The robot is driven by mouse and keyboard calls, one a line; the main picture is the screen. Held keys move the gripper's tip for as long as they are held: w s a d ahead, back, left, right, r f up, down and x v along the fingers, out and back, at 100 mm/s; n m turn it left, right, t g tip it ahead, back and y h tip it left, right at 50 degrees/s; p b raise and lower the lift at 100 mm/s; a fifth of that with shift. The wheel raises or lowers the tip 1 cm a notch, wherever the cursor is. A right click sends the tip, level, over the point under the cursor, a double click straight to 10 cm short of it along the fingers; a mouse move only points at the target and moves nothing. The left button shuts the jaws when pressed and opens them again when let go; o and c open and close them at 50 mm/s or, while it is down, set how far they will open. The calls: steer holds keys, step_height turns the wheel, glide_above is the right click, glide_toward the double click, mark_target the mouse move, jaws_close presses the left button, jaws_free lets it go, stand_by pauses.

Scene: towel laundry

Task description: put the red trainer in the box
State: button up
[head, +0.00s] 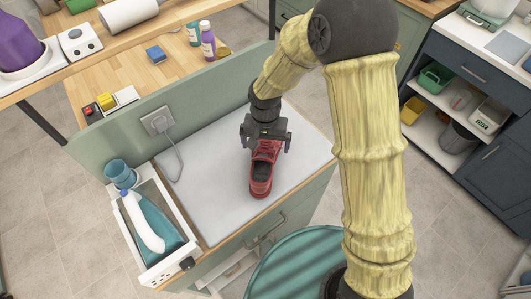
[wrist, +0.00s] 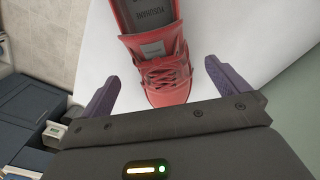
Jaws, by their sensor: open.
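The red trainer (head: 261,182) lies on the light grey top of the counter (head: 215,205), pointing towards the back. My gripper (head: 265,146) is over its front end, pointing down. The fingers are open, with a gap on both sides of the shoe. A white open box-like container (head: 159,274) stands at the counter's left end.
A blue cup (head: 120,173) is at the container's back corner. A green panel (head: 190,99) rises behind the counter, with a socket and a grey cable (head: 178,162). A wooden table with bottles stands beyond it. The counter right of the container is mostly clear.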

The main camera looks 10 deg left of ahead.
mark_target(265, 146)
steer(key=shift+w+a+f+p, duration=0.1)
steer(key=shift+f+p, duration=0.9)
steer(key=shift+f, duration=1.6)
steer(key=c, duration=1.3)
steer(key=shift+r, duration=0.15)
step_height(265, 146, up, 10)
steer(key=shift+f+b, duration=0.1)
steer(key=shift+b, duration=0.95)
